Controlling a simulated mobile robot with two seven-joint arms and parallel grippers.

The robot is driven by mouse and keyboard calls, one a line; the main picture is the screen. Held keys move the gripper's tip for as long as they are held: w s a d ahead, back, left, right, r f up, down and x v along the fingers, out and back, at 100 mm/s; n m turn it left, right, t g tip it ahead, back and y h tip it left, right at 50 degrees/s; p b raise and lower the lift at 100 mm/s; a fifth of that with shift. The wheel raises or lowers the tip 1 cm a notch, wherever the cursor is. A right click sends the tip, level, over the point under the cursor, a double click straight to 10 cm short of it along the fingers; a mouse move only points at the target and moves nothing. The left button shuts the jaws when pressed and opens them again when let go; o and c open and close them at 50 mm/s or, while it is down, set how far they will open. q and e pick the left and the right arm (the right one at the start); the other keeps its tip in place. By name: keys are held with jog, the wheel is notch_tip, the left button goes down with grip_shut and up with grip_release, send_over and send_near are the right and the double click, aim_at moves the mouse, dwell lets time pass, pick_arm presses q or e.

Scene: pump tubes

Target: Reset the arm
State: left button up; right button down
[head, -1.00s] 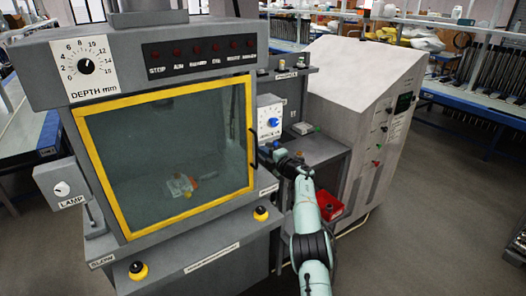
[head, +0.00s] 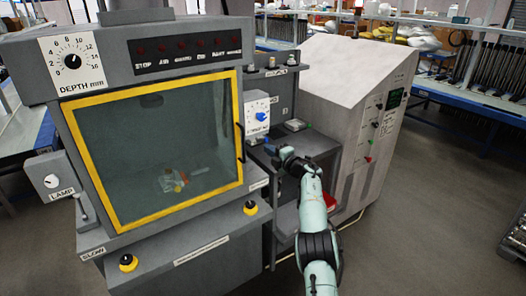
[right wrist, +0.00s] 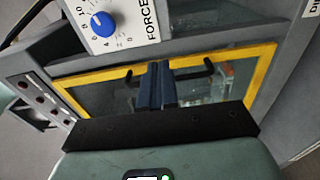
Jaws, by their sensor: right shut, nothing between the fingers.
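My right arm reaches in from the bottom of the head view. Its gripper (head: 279,152) is beside the right edge of the machine's yellow-framed window, just below the blue FORCE knob (head: 261,116). In the right wrist view the two dark fingers (right wrist: 157,86) are together with nothing between them. Behind them are the yellow door frame (right wrist: 215,55) and a black door handle (right wrist: 197,75). The blue knob (right wrist: 102,24) also shows there at the top left. My left gripper is not in view.
The grey machine (head: 215,246) has a DEPTH dial (head: 72,61), a LAMP knob (head: 51,181) and two yellow-collared black buttons (head: 128,262) in front. A sloped grey cabinet (head: 345,72) stands to the right. Open floor (head: 440,200) lies further right.

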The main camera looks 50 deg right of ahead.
jog(key=s+d, duration=0.4)
jog(key=d, duration=0.1)
jog(key=w+a+f+m+g+h, duration=0.15)
jog(key=f+m, duration=0.25)
jog(key=f, duration=0.4)
jog(key=a+f+m+g, duration=0.1)
jog(key=a+f+m, duration=0.2)
jog(key=f, duration=0.4)
jog(key=w+a+f+m+g, duration=0.1)
jog(key=a+f+m, duration=0.25)
jog(key=f, duration=0.45)
jog(key=s+a+f+m+g+y, duration=0.1)
jog(key=s+a+f+m+g, duration=0.15)
jog(key=a+f, duration=0.6)
jog(key=s+a+f+m+g+y, duration=0.1)
jog(key=s+a+f+m+g, duration=0.15)
jog(key=a+f, duration=0.65)
jog(key=s+a+f+m+g+y, duration=0.2)
jog(key=s+a+f, duration=0.2)
jog(key=s+a, duration=0.45)
jog(key=s+a+f+m+g+y, duration=0.2)
jog(key=s+a+f, duration=0.3)
jog(key=a, duration=0.6)
jog(key=s+a+r+g+y, duration=0.2)
jog(key=s+a+g, duration=0.4)
jog(key=s+a, duration=0.9)
jog(key=s, duration=0.3)
jog(key=shift+s+r+p, duration=0.2)
jog(key=shift+r+p, duration=0.1)
jog(key=shift+p, duration=0.05)
